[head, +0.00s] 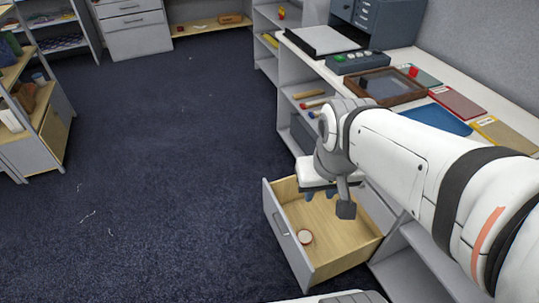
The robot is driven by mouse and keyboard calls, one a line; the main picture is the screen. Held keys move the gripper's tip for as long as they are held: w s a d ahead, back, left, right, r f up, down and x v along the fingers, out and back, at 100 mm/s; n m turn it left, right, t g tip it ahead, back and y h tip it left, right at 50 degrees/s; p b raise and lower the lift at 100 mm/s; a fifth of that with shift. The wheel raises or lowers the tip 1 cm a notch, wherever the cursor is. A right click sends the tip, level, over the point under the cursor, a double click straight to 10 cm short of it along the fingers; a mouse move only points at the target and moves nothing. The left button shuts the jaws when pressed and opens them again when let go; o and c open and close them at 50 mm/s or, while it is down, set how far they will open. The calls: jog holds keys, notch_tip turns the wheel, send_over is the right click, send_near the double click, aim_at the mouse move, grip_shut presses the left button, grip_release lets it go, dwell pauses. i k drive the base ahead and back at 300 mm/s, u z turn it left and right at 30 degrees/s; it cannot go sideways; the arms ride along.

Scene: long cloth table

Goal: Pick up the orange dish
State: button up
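A small round dish-like thing (305,237) lies in the open drawer, near its front-left side. It has a pale rim and a brownish inside; I cannot tell whether it is the orange dish, and no other clearly orange dish shows. The drawer (352,250) is pulled out, with a bare light wood floor and a grey front. My gripper (327,201) hangs over the back part of the drawer, apart from the round thing and behind it in the picture. Dark finger parts show below its white body, but their gap is unclear.
A wooden shelf unit (52,130) stands at left.

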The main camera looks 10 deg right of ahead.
aim_at(305, 237)
jog(key=u, duration=1.5)
jog(key=k, duration=0.95)
jog(key=z, duration=1.3)
jog(key=i, duration=1)
jog(key=z, duration=0.05)
